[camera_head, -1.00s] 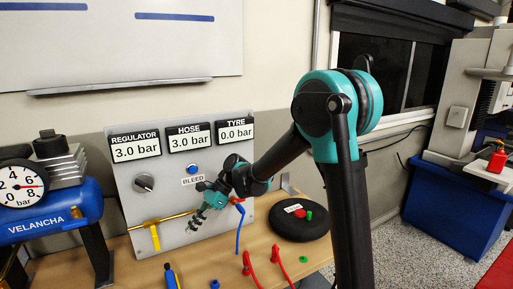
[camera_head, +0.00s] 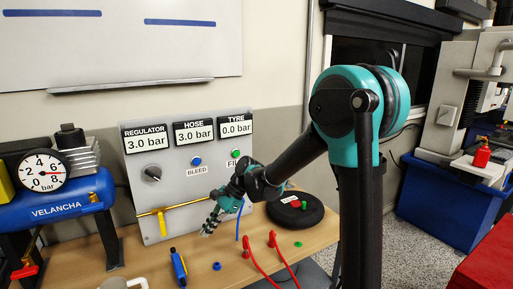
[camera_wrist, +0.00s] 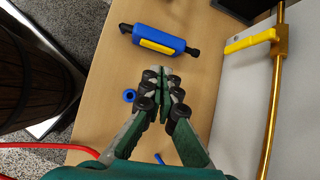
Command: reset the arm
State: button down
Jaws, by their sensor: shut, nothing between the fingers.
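My gripper (camera_head: 211,222) hangs in front of the lower part of the grey panel (camera_head: 190,185), over the wooden table (camera_head: 215,265). In the wrist view my gripper (camera_wrist: 160,82) points at the table with its green fingers together and nothing between them. My teal and black arm reaches in from the right and hides part of the panel's right side.
The panel bears three displays, a knob (camera_head: 152,173), buttons and a yellow-handled valve (camera_head: 162,222). A blue tool (camera_head: 178,266), blue cap (camera_head: 217,266), red hoses (camera_head: 272,240) and black disc (camera_head: 296,210) lie on the table. A blue compressor (camera_head: 60,203) stands left.

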jog(key=s+d+f+n+t+h, duration=0.2)
jog(key=s+d+n, duration=0.1)
jog(key=d, duration=0.8)
jog(key=s+d+f+n+t+h, duration=0.2)
jog(key=s+d+f+n, duration=0.1)
jog(key=d, duration=0.9)
jog(key=s+d+f+n+t+h, duration=0.2)
jog(key=s+d+n+t+h, duration=0.1)
jog(key=d, duration=0.9)
jog(key=shift+s+d+f+n, duration=0.15)
jog(key=shift+s+f+n, duration=0.2)
jog(key=shift+s+n, duration=0.55)
